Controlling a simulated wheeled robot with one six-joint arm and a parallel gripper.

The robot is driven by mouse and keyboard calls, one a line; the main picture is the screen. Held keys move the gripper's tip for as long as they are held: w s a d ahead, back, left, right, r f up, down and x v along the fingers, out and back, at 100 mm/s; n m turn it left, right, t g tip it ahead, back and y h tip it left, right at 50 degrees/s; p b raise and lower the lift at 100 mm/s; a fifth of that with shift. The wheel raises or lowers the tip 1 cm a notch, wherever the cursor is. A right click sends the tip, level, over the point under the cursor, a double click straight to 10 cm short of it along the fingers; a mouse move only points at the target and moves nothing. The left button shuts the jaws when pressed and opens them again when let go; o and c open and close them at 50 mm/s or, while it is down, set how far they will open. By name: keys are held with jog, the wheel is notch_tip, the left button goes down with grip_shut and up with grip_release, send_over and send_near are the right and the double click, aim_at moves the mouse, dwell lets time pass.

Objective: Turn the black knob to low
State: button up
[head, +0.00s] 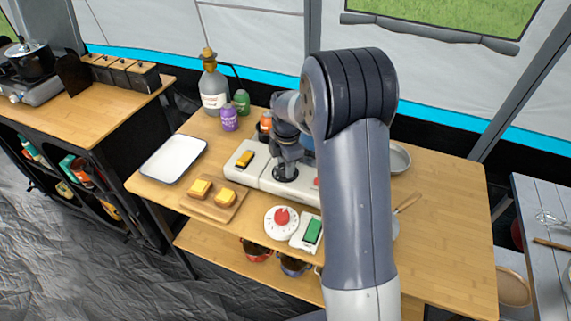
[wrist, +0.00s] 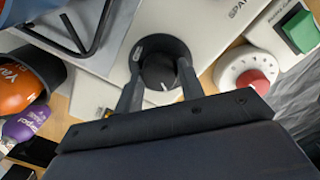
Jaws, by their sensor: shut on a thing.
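The black knob (wrist: 158,71) sits on a white panel (wrist: 112,62), with a dark ring around it and a white pointer mark near its lower edge. In the head view the knob (head: 285,173) is partly covered by my gripper (head: 286,160). My gripper also shows in the wrist view (wrist: 160,82), with one finger on each side of the knob, shut on it. The setting labels around the knob cannot be read.
A white dial with a red centre (head: 282,221) and a green switch (head: 312,231) stand in front. A yellow switch (head: 245,158) is to the left. A board with bread (head: 226,213), a white tray (head: 173,158) and bottles (head: 229,118) are nearby.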

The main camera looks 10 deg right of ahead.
jog(key=o, duration=1)
notch_tip(320, 180, up, 11)
jog(key=shift+s, duration=0.3)
jog(key=shift+f, duration=0.15)
jog(key=f, duration=1.1)
jog(key=shift+w, duration=0.3)
jog(key=shift+r, duration=0.15)
